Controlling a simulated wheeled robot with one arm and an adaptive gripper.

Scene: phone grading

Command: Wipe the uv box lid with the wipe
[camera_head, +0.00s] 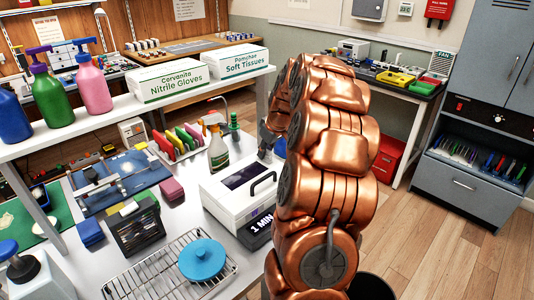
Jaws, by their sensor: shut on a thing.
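The white uv box (236,213) stands on the bench in the middle of the camera_head view. Its lid (222,190) is down and has a dark window and a black handle. A front display reads "1 MIN". My gripper (264,153) is small and partly hidden by my copper-coloured arm, just behind the back right of the lid. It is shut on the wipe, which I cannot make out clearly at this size. I cannot tell whether it touches the lid.
A spray bottle (217,150) stands close behind the box. A wire rack (135,287) with a blue round lid (201,259) lies in front. A shelf (90,122) with pump bottles and a nitrile gloves box (168,82) runs above the bench's back left.

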